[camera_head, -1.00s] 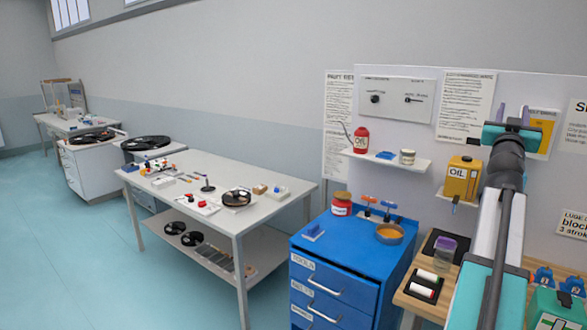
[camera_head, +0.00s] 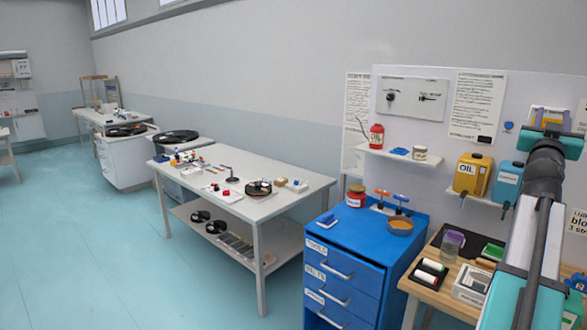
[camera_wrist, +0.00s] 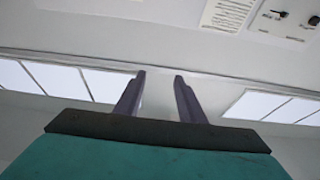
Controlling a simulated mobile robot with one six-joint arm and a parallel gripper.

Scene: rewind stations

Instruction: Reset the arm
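My gripper (camera_wrist: 159,90) shows in the wrist view with its two dark fingers apart and nothing between them. It points up toward the wall and ceiling. In the head view my arm rises at the right edge, in front of the wall panel and wooden bench. The fingertips cannot be made out clearly in the head view. No object is in contact with the gripper.
A blue drawer cabinet (camera_head: 345,275) stands left of the wooden bench (camera_head: 437,284). A shelf (camera_head: 395,156) holds a red oil can (camera_head: 376,138). A yellow oil can (camera_head: 472,175) is near my arm. A white table (camera_head: 215,172) stands further left. The floor at left is clear.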

